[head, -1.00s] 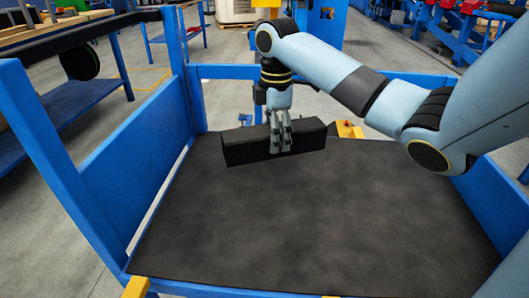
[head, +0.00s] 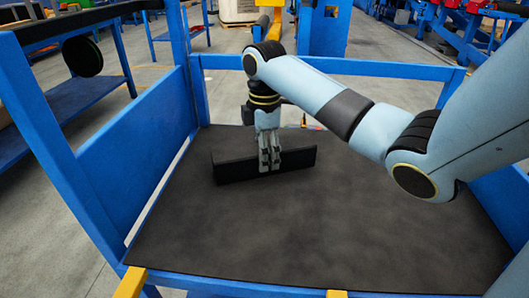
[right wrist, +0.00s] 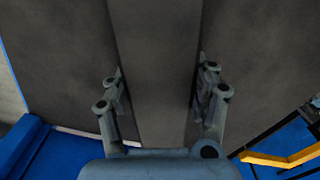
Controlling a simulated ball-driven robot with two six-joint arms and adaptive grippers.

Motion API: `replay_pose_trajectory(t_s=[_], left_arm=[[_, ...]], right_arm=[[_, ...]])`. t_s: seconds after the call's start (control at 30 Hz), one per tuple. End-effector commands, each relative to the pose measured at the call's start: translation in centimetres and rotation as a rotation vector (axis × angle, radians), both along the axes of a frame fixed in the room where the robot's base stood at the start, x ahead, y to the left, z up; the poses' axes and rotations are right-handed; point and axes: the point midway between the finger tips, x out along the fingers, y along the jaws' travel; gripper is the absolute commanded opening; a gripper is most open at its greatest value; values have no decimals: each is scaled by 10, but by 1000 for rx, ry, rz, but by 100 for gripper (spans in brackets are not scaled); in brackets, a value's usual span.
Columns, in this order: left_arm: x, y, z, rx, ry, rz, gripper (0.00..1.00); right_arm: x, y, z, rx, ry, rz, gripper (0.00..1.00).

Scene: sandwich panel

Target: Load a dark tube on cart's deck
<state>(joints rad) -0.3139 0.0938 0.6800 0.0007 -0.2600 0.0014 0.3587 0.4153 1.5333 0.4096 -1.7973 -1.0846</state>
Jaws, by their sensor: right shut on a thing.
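The dark tube (head: 238,170) is a long, square-sided black bar. It is over the back part of the cart's deck (head: 300,230), a dark mat inside blue rails. My right gripper (head: 268,165) is shut on the tube near its middle, pointing down. In the right wrist view the tube (right wrist: 155,70) runs between the two fingers of the gripper (right wrist: 158,90), with the dark deck on both sides. The tube looks very low over the deck; I cannot tell if it touches. My left gripper is not in view.
Blue side panels (head: 140,150) and a back rail (head: 330,66) edge the cart. Yellow parts (head: 132,283) stand at the front edge. The deck's front and middle are bare. A blue table (head: 85,100) stands at the left.

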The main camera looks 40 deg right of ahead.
Motion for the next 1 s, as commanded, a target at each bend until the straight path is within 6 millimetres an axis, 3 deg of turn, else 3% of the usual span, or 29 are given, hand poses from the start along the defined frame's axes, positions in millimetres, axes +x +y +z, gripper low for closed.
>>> replay_pose_trajectory(t_s=[0.03,0.07,0.23,0.57,0.67,1.0], left_arm=[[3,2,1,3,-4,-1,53],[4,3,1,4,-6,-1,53],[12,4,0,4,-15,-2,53],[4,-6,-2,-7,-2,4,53],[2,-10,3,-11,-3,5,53],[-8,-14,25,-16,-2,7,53]], right_arm=[[1,0,1,0,-2,0,1],[0,0,-1,0,0,0,60],[0,0,-1,0,0,0,82],[0,0,1,0,0,0,84],[1,0,14,0,-4,0,84],[1,0,90,1,-5,0,84]])
